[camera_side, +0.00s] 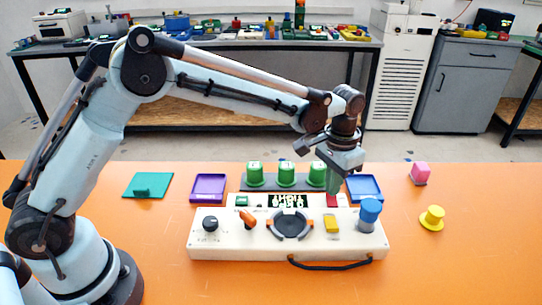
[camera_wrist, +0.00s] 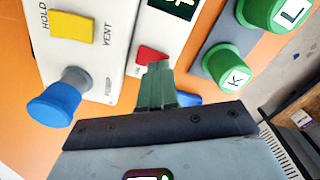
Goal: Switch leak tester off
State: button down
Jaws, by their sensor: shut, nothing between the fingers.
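The leak tester (camera_side: 270,245) is a white box on the orange table, with a dark display (camera_side: 287,200). A red switch (camera_side: 332,201) sits at its back right; in the wrist view the red switch (camera_wrist: 151,55) is right at the tips of my fingers, partly hidden by them. My gripper (camera_side: 333,183) is shut and empty, pointing down over the back right of the box. Its green fingers also show in the wrist view (camera_wrist: 160,68). I cannot tell whether they touch the switch. A yellow switch (camera_wrist: 71,27), marked HOLD and VENT, and a blue knob (camera_wrist: 53,104) are nearby.
Green labelled cylinders (camera_side: 286,174) stand on a dark rack behind the box, close to my gripper. A blue tray (camera_side: 365,186) lies behind right, a purple tray (camera_side: 209,187) behind left. An orange lever (camera_side: 249,217) and black knob (camera_side: 210,223) rise at the box's left. The table's right front is clear.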

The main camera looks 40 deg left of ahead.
jog(key=shift+f, duration=0.55)
jog(key=shift+r, duration=3.55)
jog(key=s+a+r+n+t, duration=0.2)
jog(key=s+a+r+t, duration=0.2)
jog(key=s+a+r, duration=0.4)
jog(key=s+a+f+t, duration=0.1)
jog(key=s+a+f, duration=0.1)
jog(key=s, duration=0.3)
jog(key=s+a+f+n+t, duration=0.1)
jog(key=s+a+f+t, duration=0.1)
jog(key=s+a, duration=0.3)
jog(key=shift+s+f, duration=0.45)
jog(key=shift+s, duration=0.1)
